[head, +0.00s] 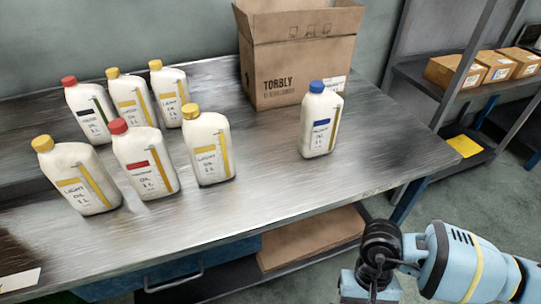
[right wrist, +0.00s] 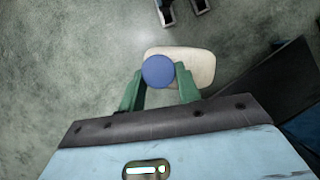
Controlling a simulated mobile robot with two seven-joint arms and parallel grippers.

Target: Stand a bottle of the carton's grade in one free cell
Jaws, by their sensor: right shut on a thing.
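In the right wrist view my right gripper (right wrist: 159,88) is shut on a cream bottle (right wrist: 198,62) with a blue cap, seen from above over the floor. In the head view my right arm is at the lower right; its fingers and the held bottle are not visible there. The brown carton (head: 300,75), printed TORBLY, stands open at the back of the table; its cells are hidden and its small white label is unreadable. Another blue-capped bottle (head: 320,122) with a blue label stands upright in front of it. My left gripper is not in view.
Several yellow-capped bottles (head: 208,148) and two red-capped ones (head: 146,162) stand on the left of the metal table (head: 270,205). The table's front middle is clear. A shelf (head: 425,80) with small boxes (head: 493,64) stands at the right, past a floor gap.

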